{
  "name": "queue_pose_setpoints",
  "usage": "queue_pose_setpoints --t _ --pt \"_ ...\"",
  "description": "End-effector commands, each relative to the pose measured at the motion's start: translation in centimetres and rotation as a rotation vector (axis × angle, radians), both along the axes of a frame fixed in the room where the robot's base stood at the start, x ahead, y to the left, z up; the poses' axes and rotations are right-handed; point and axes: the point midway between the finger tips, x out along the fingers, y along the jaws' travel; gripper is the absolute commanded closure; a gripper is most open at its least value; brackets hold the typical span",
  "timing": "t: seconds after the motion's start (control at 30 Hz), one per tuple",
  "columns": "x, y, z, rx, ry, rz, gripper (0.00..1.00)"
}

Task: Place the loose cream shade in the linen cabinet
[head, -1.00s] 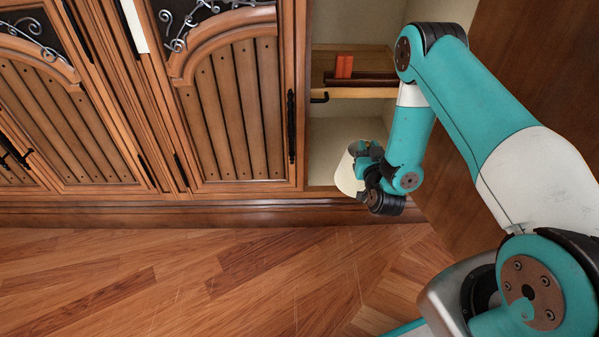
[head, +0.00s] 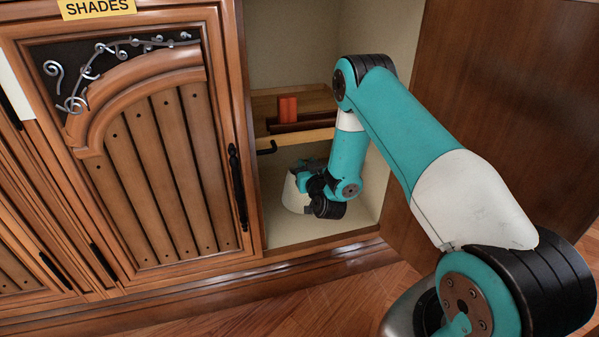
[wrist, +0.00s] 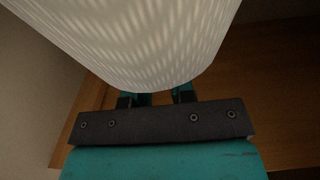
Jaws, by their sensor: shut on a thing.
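The cream shade (head: 294,194) is inside the open cabinet's lower compartment, low down near its floor, partly hidden behind my gripper. I cannot tell whether it touches the cabinet floor. My gripper (head: 305,180) is shut on the shade. In the wrist view the shade (wrist: 140,40) fills the top of the picture, with my gripper's fingers (wrist: 156,98) at its lower edge. The cabinet (head: 315,232) stands open, its pale interior in view. A sign reading "SHADES" (head: 97,8) is at the top of the closed door left of the opening.
The closed door (head: 150,160) bounds the left; an open brown door panel (head: 500,90) stands right.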

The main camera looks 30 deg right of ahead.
Motion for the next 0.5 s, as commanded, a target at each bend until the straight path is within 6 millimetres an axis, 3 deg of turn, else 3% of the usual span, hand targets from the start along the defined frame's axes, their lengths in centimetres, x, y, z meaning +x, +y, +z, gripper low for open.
queue_pose_setpoints --t 0.17,0.4,0.5 --pt "0.3 -0.4 -0.5 0.000 -0.001 -0.002 1.00" --pt "0.3 -0.1 -3.6 -0.001 -0.001 0.002 1.00" --pt "0.4 0.1 -3.6 -0.002 -0.002 0.004 1.00"
